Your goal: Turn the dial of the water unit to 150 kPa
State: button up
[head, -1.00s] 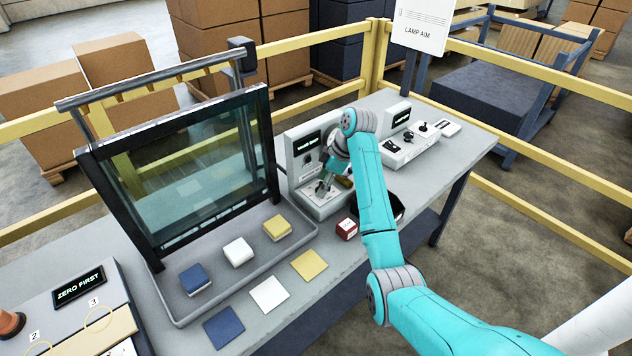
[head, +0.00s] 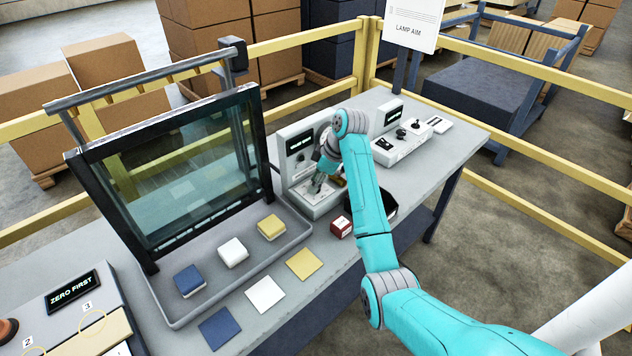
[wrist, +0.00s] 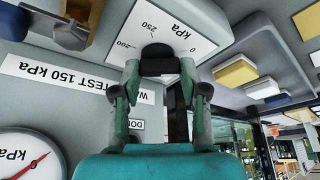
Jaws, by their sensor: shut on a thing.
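The water unit (head: 299,145) is a pale grey upright box with a base at the back of the bench. My gripper (head: 318,186) is at its base. In the wrist view, my gripper (wrist: 159,84) is shut on the dark round dial (wrist: 158,60), one finger on each side. The dial's white scale plate (wrist: 178,25) shows 200, 250 and kPa upside down; the dial's pointer is hidden. A label (wrist: 75,82) reading TEST 150 kPa and a round gauge (wrist: 25,158) with a red needle are at the left. The gauge's numbers are not readable.
A red box (head: 341,228) and a black bin (head: 385,207) stand close by my arm. A glass panel in a black frame (head: 262,150) rises left of the unit. Another control unit (head: 405,142) is to its right. The bench's front right is clear.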

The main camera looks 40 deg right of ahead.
jog(key=m, duration=0.2)
jog(key=m+h, duration=0.1)
jog(key=m, duration=0.1)
jog(key=shift+a+t+h, duration=0.15)
jog(key=shift+t+h, duration=0.15)
jog(key=m+h, duration=0.1)
jog(key=m, duration=0.3)
jog(key=shift+a, duration=0.1)
jog(key=m+h, duration=0.2)
jog(key=m, duration=0.2)
jog(key=shift+m, duration=0.3)
jog(key=m+g+h, duration=0.1)
jog(key=m, duration=0.2)
jog(key=shift+w+a+m, duration=0.1)
jog(key=shift+m, duration=0.2)
jog(key=m+g, duration=0.1)
jog(key=m, duration=0.1)
jog(key=m+h, duration=0.1)
jog(key=m, duration=0.2)
jog(key=shift+w+g, duration=0.15)
jog(key=shift+g, duration=0.25)
jog(key=m+g, duration=0.1)
jog(key=m, duration=0.2)
jog(key=m+g, duration=0.1)
jog(key=m, duration=0.2)
jog(key=shift+w+h, duration=0.1)
jog(key=shift+h, duration=0.2)
jog(key=o, duration=1.1)
